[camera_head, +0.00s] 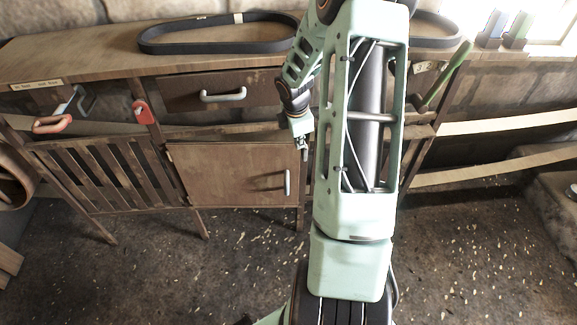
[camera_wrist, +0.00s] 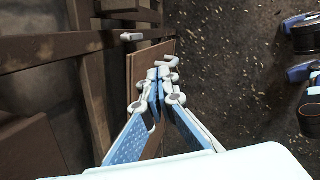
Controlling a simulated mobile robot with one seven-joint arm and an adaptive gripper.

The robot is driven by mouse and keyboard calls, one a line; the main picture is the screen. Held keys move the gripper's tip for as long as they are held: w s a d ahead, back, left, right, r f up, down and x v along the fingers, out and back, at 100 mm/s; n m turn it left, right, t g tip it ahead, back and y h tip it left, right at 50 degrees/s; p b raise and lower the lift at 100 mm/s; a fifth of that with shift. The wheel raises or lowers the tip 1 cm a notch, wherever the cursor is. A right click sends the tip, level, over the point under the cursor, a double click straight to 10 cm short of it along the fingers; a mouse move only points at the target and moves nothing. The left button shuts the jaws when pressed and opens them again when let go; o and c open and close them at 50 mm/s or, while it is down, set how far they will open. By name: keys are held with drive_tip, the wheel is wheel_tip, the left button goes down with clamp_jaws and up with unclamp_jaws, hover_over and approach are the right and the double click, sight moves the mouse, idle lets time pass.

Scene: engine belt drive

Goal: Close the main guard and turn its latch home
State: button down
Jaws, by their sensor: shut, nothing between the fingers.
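A brown wooden door panel (camera_head: 225,170) with a pale upright handle (camera_head: 287,182) hangs in the bench front below a drawer. I cannot tell which part is the main guard, nor pick out its latch. My gripper (camera_head: 302,152) points down at the panel's upper right corner. In the wrist view my gripper (camera_wrist: 158,76) is shut and empty, its fingertips together over the brown panel (camera_wrist: 136,66). A pale hooked handle (camera_wrist: 172,61) lies just past the fingertips. I cannot tell whether they touch it. My arm hides the bench right of the panel.
A drawer (camera_head: 180,93) with a pale handle (camera_head: 222,96) sits above the panel. A black belt (camera_head: 220,46) lies on the bench top.

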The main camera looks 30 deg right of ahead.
drive_tip(key=a+f+m+t+b, duration=0.1)
drive_tip(key=a+m+b, duration=0.1)
drive_tip(key=m+b, duration=0.75)
drive_tip(key=a+f+m+b, duration=0.2)
drive_tip(key=m+b, duration=0.5)
drive_tip(key=m, duration=0.5)
drive_tip(key=w+d+f+b, duration=0.3)
drive_tip(key=w+f, duration=0.3)
drive_tip(key=f, duration=0.2)
drive_tip(key=shift+w+d+f, duration=0.2)
drive_tip(key=shift+d+f, duration=0.05)
drive_tip(key=shift+d, duration=0.1)
